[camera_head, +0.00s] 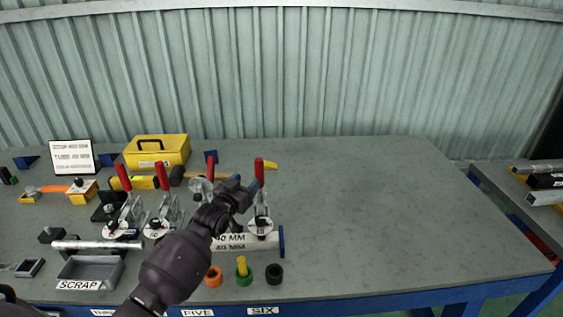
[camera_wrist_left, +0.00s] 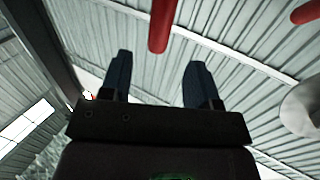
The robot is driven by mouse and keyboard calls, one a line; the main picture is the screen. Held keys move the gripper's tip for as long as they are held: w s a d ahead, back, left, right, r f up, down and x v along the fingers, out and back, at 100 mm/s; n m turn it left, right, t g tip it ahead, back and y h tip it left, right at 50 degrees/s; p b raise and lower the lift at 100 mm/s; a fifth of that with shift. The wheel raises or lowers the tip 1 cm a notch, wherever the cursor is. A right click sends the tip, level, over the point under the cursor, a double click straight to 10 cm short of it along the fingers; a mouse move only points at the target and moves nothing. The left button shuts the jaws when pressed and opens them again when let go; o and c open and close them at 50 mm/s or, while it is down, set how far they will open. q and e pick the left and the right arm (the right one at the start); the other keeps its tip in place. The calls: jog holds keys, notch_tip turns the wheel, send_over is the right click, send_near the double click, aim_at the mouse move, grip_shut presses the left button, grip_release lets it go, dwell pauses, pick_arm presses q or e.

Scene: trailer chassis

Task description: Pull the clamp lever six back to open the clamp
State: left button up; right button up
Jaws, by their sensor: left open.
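The clamp in line with the SIX label has an upright lever with a red handle (camera_head: 259,167); its metal body (camera_head: 261,212) stands behind a round white tag. My left gripper (camera_head: 250,188) is open beside this lever, to its left, with its blue fingers near the lower end of the red handle. In the left wrist view, a red handle (camera_wrist_left: 160,25) shows ahead of the gap between the open fingers (camera_wrist_left: 157,68). No contact can be made out. My right gripper is out of view.
Other red-handled clamps (camera_head: 124,177) stand to the left. A yellow case (camera_head: 156,151) is behind them, and a grey scrap tray (camera_head: 91,270) is at front left. Orange, green and black rings (camera_head: 274,273) lie in front of the clamp. The table's right half (camera_head: 390,215) is clear.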

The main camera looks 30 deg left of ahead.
aim_at(262, 164)
pick_arm(q)
jog(key=w, duration=0.7)
jog(key=w+a, duration=0.1)
jog(key=w, duration=0.2)
jog(key=shift+w+r, duration=0.15)
jog(key=shift+w, duration=0.15)
jog(key=shift+c, duration=0.2)
grip_shut()
